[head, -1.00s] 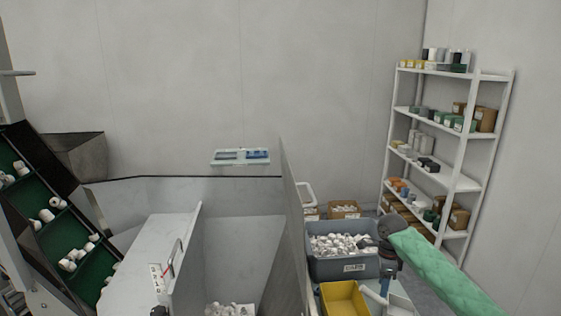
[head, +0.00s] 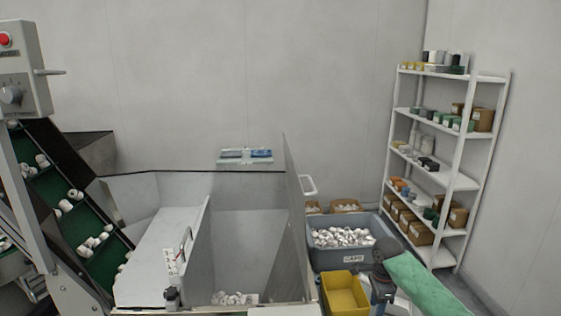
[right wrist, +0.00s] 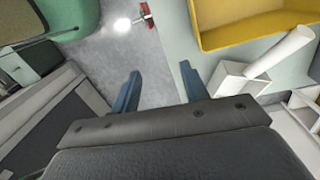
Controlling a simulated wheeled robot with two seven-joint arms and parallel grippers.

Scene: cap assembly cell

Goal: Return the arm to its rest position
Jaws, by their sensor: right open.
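My right arm in its green sleeve (head: 428,284) comes in from the lower right of the head view, with the dark wrist at the front right of the grey caps bin. My right gripper (right wrist: 161,86) shows in the right wrist view as two blue fingers spread wide apart. Nothing is between them but the grey floor and the edge of a pale surface. In the head view the gripper's tips are hard to make out. My left gripper is not in view.
A grey bin (head: 327,258) of white caps stands behind a yellow bin (head: 343,294), also in the right wrist view (right wrist: 215,40). A metal hopper (head: 250,193) and green conveyor (head: 62,189) stand left. A white shelf rack (head: 457,182) stands behind right.

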